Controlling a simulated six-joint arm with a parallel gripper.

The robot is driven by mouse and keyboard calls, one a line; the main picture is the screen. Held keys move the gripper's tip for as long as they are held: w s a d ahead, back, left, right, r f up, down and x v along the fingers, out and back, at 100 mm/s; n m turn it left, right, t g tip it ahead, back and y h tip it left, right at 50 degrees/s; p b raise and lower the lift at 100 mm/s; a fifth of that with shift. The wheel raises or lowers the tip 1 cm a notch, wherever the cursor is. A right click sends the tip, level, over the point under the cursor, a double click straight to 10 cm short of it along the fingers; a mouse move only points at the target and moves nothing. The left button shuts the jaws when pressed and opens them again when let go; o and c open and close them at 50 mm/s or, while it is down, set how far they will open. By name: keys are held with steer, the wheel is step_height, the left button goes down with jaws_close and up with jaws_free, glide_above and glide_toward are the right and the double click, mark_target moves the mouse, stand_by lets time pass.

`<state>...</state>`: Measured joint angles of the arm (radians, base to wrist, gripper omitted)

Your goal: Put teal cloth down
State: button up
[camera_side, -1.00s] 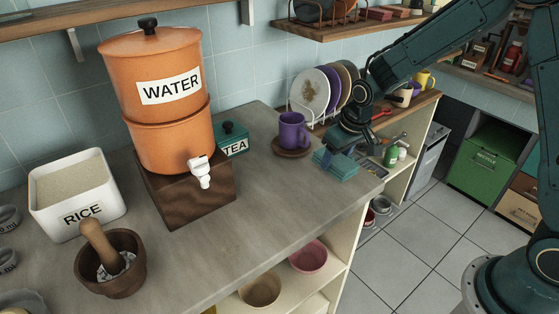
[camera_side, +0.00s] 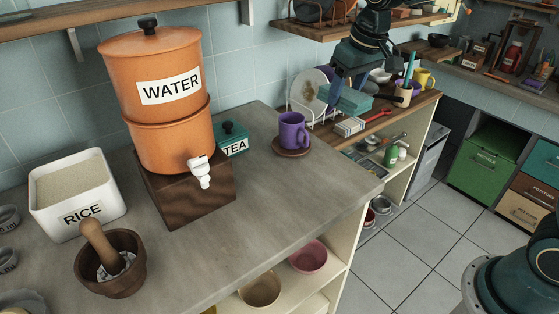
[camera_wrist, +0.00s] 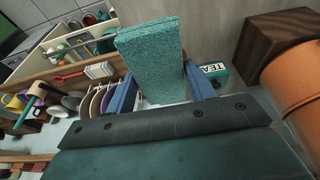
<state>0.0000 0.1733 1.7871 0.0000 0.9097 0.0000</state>
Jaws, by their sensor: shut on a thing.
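The teal cloth (camera_side: 347,99) is a folded, flat stack. It is held in the air above the back right of the counter and the wooden shelf in the side view. In the wrist view the cloth (camera_wrist: 152,55) sticks out from between the blue fingers. My gripper (camera_side: 350,88) is shut on it. It also shows in the wrist view (camera_wrist: 158,78), with one finger on each side of the cloth. Part of the plate rack is hidden behind the gripper and cloth.
A purple mug (camera_side: 292,130) on a saucer stands left of the cloth, near the teal TEA tin (camera_side: 233,138). The orange water dispenser (camera_side: 155,125) is farther left. Plates (camera_side: 308,90) stand in a rack behind. The counter's front right (camera_side: 300,190) is clear.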

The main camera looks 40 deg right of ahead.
step_height(320, 180, up, 4)
steer(key=shift+w+a+r, duration=0.1)
steer(key=shift+w+r, duration=0.05)
steer(key=w+a, duration=0.5)
steer(key=w, duration=0.2)
glide_above(253, 173)
steer(key=s, duration=0.1)
steer(key=shift+f, duration=2.65)
steer(key=shift+f, duration=0.15)
step_height(253, 173, down, 20)
steer(key=shift+r, duration=0.15)
steer(key=o, duration=1)
